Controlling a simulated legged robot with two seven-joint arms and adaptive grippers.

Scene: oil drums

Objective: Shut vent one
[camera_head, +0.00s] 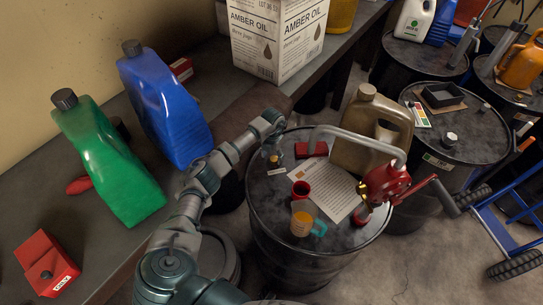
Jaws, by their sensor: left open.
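A small brass-coloured fitting (273,160) with a pale label (277,171) beside it stands on the far left part of the nearest black drum's top (272,208). It may be vent one; the label is too small to read, and I cannot tell whether the fitting is open or shut. My left arm reaches in from the lower left, and my left gripper (271,146) is open, close above the fitting. I cannot tell whether it touches. My right gripper is not in view.
Blue (165,105) and green (108,160) jugs stand left on the bench (215,105).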

